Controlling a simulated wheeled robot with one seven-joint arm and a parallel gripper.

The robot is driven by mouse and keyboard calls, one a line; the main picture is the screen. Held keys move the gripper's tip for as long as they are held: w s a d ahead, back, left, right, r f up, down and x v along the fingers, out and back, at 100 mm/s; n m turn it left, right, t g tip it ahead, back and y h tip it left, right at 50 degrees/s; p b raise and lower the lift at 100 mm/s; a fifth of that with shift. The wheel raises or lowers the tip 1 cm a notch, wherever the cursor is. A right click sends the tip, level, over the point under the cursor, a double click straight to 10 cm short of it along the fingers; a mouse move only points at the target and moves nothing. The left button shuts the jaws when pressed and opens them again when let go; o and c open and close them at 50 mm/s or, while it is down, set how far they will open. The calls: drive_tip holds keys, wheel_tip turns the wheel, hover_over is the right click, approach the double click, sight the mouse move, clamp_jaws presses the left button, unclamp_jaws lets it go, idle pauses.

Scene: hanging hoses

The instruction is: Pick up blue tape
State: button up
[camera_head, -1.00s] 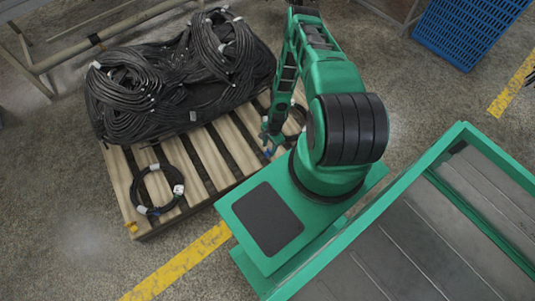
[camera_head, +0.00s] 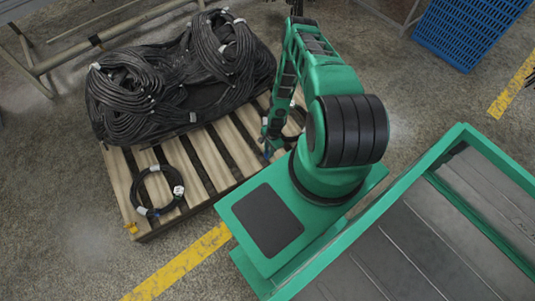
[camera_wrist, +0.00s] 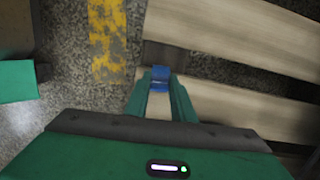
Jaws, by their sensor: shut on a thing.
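The blue tape (camera_wrist: 160,74) is a small blue piece between my fingertips in the wrist view. My gripper (camera_wrist: 160,86) is shut on it, with one green finger on each side. In the head view, my gripper (camera_head: 268,145) is low at the right front edge of the wooden pallet. A small bit of blue shows at its tip there, mostly hidden by the fingers. I cannot tell whether the tape is clear of the pallet.
A wooden pallet (camera_head: 212,160) carries a large heap of black hoses (camera_head: 185,75) and a single coiled hose (camera_head: 142,190). A yellow floor line (camera_head: 178,264) runs in front. A blue crate (camera_head: 468,30) stands at the upper right.

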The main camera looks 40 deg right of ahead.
drive_tip(key=shift+r, duration=0.15)
drive_tip(key=shift+r, duration=0.6)
wheel_tip(320, 180, up, 2)
drive_tip(key=shift+w+r, duration=0.1)
drive_tip(key=shift+r, duration=0.15)
drive_tip(key=s+a+r, duration=0.5)
drive_tip(key=a+r, duration=0.2)
drive_tip(key=a, duration=0.3)
drive_tip(key=shift+s+a, duration=0.15)
drive_tip(key=shift+a, duration=0.1)
drive_tip(key=o, duration=0.4)
clamp_jaws()
